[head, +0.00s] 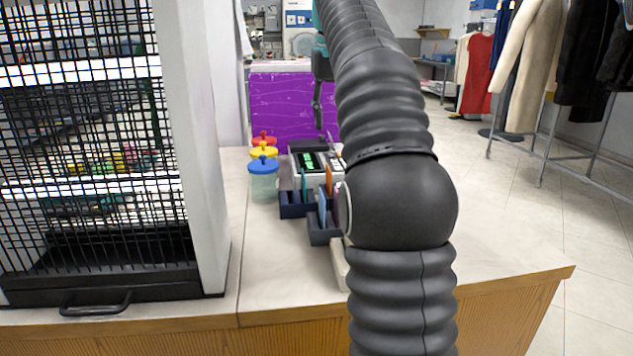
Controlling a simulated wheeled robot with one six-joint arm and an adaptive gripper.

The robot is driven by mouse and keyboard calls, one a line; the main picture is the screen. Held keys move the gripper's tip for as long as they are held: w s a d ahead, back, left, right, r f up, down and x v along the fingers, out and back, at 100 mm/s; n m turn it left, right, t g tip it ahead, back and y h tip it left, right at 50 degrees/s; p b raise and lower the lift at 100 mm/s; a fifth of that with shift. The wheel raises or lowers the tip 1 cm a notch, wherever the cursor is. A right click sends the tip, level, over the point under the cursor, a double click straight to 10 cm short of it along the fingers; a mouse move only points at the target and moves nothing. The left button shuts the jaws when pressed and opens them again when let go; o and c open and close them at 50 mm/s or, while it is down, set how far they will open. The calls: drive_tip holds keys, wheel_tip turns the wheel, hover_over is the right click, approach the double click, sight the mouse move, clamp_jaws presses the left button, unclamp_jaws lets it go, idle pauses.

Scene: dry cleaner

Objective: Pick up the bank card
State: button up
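Several thin upright cards stand in dark blue holders (294,211) on the counter, just left of my arm. A teal one (303,183), an orange one (329,178) and a light blue one (322,205) show. I cannot tell which of them, if any, is the bank card. My arm hides the right part of this group. My gripper (317,112) is small and dark, with its fingers hanging down in front of the purple panel, above and beyond the cards. Whether its fingers are open or shut does not show clearly.
A card terminal (308,161) with a lit green screen stands behind the holders. Jars with red, yellow and blue lids (263,165) stand to the left. A black grid cabinet (95,150) fills the left side. The counter (500,240) is clear at right.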

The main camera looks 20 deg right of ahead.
drive_tip(key=w+d, duration=0.1)
drive_tip(key=b, duration=0.1)
hover_over(328, 173)
drive_tip(key=shift+f, duration=4.15)
drive_tip(key=shift+w+d+f+b, duration=0.15)
drive_tip(key=shift+f+b, duration=0.6)
drive_tip(key=shift+f, duration=1.85)
drive_tip(key=shift+c, duration=0.2)
clamp_jaws()
